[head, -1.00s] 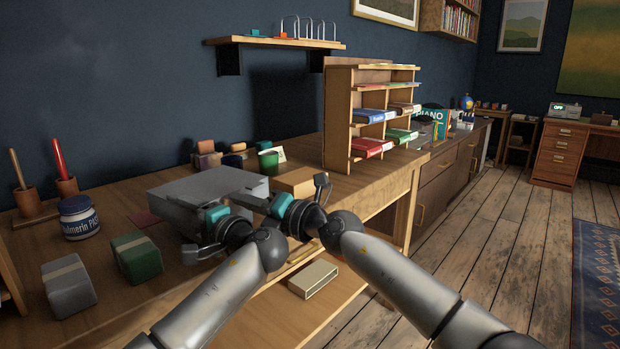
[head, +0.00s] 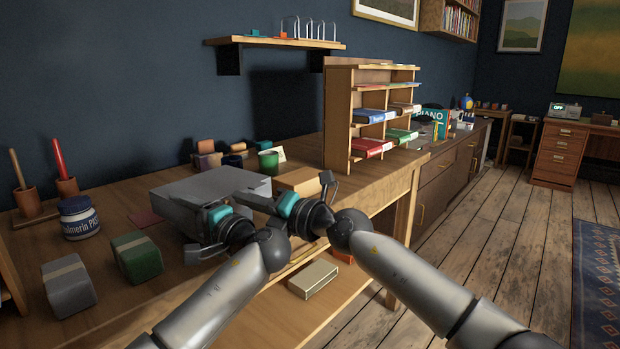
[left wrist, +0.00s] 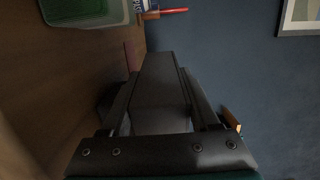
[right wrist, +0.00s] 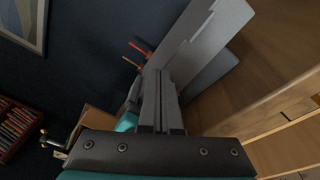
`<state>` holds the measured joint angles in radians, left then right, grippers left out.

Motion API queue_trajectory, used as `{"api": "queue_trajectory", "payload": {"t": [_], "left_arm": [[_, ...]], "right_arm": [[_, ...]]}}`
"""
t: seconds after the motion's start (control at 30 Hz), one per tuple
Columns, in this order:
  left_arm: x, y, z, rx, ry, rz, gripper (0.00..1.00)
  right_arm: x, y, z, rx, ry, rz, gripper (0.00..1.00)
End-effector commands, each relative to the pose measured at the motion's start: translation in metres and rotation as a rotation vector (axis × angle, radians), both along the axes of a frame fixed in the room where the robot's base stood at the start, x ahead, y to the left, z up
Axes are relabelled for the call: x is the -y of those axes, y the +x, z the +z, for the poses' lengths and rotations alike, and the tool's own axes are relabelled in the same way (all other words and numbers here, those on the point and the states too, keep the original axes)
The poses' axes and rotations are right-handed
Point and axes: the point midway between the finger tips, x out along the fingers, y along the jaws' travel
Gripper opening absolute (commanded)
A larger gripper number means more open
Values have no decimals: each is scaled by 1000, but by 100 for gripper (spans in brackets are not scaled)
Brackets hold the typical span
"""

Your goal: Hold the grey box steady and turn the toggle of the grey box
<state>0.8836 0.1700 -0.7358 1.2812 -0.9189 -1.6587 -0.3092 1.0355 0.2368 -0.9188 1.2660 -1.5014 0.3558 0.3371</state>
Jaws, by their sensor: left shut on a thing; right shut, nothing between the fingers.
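The grey box (head: 215,183) sits on the wooden desk near its front edge in the head view. My left gripper (head: 196,228) is at its front left side. In the left wrist view my left gripper's fingers (left wrist: 158,100) are shut on the grey box (left wrist: 160,85), one on each side. My right gripper (head: 246,198) is at the box's right front side, shut and empty. In the right wrist view its fingers (right wrist: 158,95) are together, close beside the grey box (right wrist: 212,45); contact cannot be told. I cannot make out the toggle; the grippers may hide it.
A green block (head: 138,256), a grey block (head: 69,286) and a jar (head: 79,218) stand left of the box. A tan box (head: 300,180) and a green cup (head: 268,162) are behind and right. A shelf unit (head: 338,120) rises further right.

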Motion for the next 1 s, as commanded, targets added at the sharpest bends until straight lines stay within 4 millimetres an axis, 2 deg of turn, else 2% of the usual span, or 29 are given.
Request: {"api": "queue_trajectory", "payload": {"t": [0.3,0.73,0.77,1.0], "left_arm": [[-2,0,2,6,1,5,0],[-3,0,3,8,1,6,0],[-3,0,3,8,1,6,63],[-3,0,2,6,1,6,90]], "right_arm": [[34,-19,-1,0,-2,-5,0],[39,-22,0,0,0,-7,0],[39,-22,0,0,0,-8,0],[39,-22,0,0,0,-8,0]]}}
